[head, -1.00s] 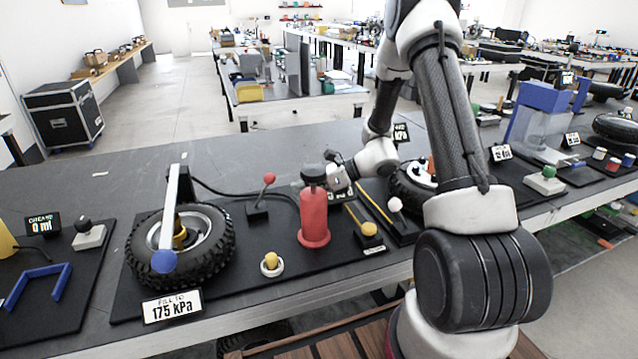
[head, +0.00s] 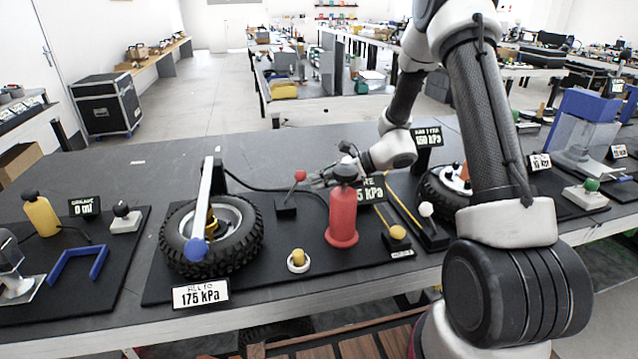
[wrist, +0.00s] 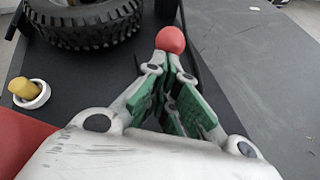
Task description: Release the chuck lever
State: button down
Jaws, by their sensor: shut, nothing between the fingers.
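The chuck lever appears to be the small lever with a red ball knob (head: 300,175) on a black base, between the tyre and the red pump cylinder. In the wrist view its red ball (wrist: 170,39) sits just beyond my fingertips. My gripper (head: 318,180) is at the right of the lever, close to the knob, partly hidden behind the red cylinder's black top. In the wrist view my gripper (wrist: 167,66) has green pads; its fingers are shut with nothing between them. I cannot tell whether the tips touch the ball. The lever's stem is mostly hidden there.
The red cylinder (head: 342,218) stands close in front of my gripper. The tyre (head: 231,247) with a blue-tipped bar lies left, and a yellow button (head: 298,258) is in front. A dark hose (head: 262,188) runs behind the lever. The grey table behind is clear.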

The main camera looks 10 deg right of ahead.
jog(key=shift+a+r, duration=0.15)
jog(key=shift+r, duration=0.1)
jog(key=a+r+n+h, duration=0.1)
jog(key=a+r+h, duration=0.3)
jog(key=a, duration=0.5)
jog(key=h, duration=0.2)
jog(key=shift+a+n+g+h, duration=0.3)
jog(key=shift+a+h, duration=0.1)
jog(key=shift+r, duration=0.1)
jog(key=shift+r, duration=0.65)
